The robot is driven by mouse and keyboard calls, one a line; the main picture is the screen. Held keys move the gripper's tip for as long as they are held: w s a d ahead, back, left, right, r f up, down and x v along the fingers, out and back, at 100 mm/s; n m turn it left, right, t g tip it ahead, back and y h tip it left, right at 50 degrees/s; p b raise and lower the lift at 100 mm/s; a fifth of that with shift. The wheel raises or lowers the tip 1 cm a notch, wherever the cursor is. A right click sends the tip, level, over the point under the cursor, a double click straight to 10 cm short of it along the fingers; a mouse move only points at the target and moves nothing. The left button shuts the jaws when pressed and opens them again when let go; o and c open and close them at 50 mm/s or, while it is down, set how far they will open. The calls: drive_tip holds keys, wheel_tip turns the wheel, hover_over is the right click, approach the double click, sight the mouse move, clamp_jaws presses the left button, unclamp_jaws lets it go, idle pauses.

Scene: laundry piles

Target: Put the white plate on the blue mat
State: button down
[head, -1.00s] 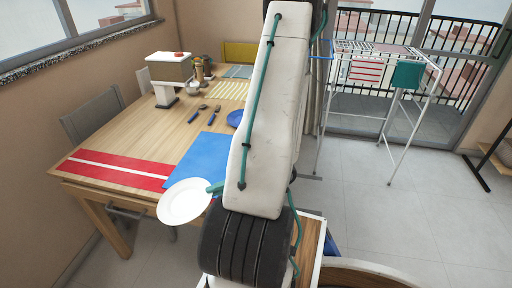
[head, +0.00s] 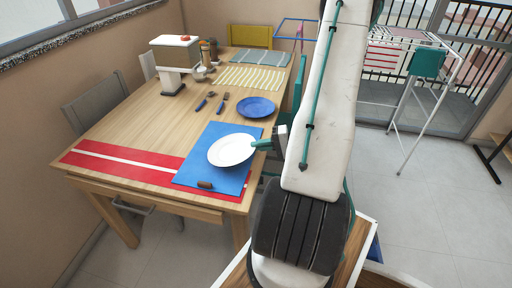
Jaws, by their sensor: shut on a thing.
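The white plate (head: 232,150) is over the blue mat (head: 214,179) near the front right corner of the wooden table. My gripper (head: 262,144) is shut on the plate's right rim. From this view I cannot tell whether the plate touches the mat or hangs just above it. The plate hides the middle of the mat. My arm covers the area to the right of the table.
A small brown object (head: 205,185) lies on the mat's front part. A blue plate (head: 257,107) sits behind the mat, with blue-handled cutlery (head: 221,104) to its left. A red striped runner (head: 121,165) lies left. A coffee machine (head: 175,64) stands farther back.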

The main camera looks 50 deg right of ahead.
sight(257, 153)
drive_tip(key=w+d, duration=0.2)
drive_tip(key=shift+w+d+f, duration=0.15)
drive_tip(key=shift+w+d, duration=0.05)
drive_tip(key=shift+w, duration=0.2)
drive_tip(key=shift+f, duration=1.8)
drive_tip(key=c, duration=1.8)
unclamp_jaws()
drive_tip(key=shift+c, duration=0.2)
